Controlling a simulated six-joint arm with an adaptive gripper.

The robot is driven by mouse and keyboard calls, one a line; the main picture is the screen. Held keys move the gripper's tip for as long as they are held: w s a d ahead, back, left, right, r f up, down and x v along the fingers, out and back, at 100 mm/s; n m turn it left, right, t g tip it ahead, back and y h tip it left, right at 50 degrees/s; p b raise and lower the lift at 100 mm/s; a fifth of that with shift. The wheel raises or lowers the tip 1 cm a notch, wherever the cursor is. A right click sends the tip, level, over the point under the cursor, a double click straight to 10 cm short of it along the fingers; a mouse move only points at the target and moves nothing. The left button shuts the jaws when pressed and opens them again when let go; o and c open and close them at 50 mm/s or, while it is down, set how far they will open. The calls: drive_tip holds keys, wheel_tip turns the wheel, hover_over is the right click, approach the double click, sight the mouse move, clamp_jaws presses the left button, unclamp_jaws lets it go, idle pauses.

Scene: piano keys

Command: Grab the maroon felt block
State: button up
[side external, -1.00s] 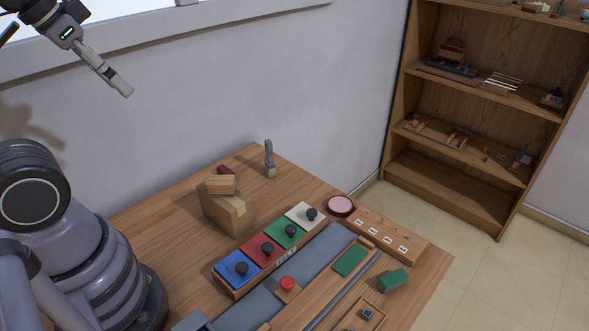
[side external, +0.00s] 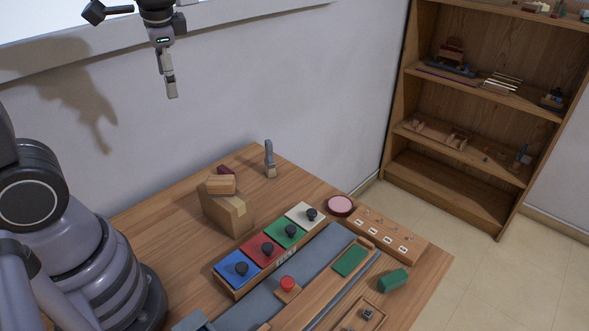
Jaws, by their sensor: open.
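A small maroon block (side external: 226,171) lies on the table behind the cardboard box, near the table's back edge. The box and the wooden block on top of it hide part of the maroon block. My gripper (side external: 172,95) is high above the table's back left, in front of the wall, pointing down. It is open and empty, well above and to the left of the maroon block, touching nothing.
A cardboard box (side external: 229,212) with a wooden block (side external: 221,184) on top stands just in front. A grey-handled brush-like tool (side external: 269,158) stands to the right.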

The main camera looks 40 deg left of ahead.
sight(227, 171)
drive_tip(key=w+a+f+m+y, duration=0.1)
drive_tip(key=w+f+m+y, duration=0.2)
drive_tip(key=f, duration=0.7)
drive_tip(key=w+a+f+m+y, duration=0.1)
drive_tip(key=w+f+m+y, duration=0.2)
drive_tip(key=w+f+m, duration=0.3)
drive_tip(key=w+a+f+m+g+y, duration=0.1)
drive_tip(key=w+f+m+y, duration=0.2)
drive_tip(key=f, duration=1.3)
drive_tip(key=shift+w+a+m+y, duration=0.15)
drive_tip(key=shift+w+m, duration=0.45)
drive_tip(key=shift+w, duration=0.6)
drive_tip(key=shift+w+a+m+y, duration=0.1)
drive_tip(key=shift+w+m+y, duration=0.15)
drive_tip(key=shift+w+m, duration=0.65)
drive_tip(key=x, duration=0.8)
drive_tip(key=shift+w+d+f, duration=0.1)
drive_tip(key=shift+w+f, duration=0.05)
drive_tip(key=shift+w, duration=0.1)
drive_tip(key=shift+x, duration=3)
drive_tip(key=c, duration=0.9)
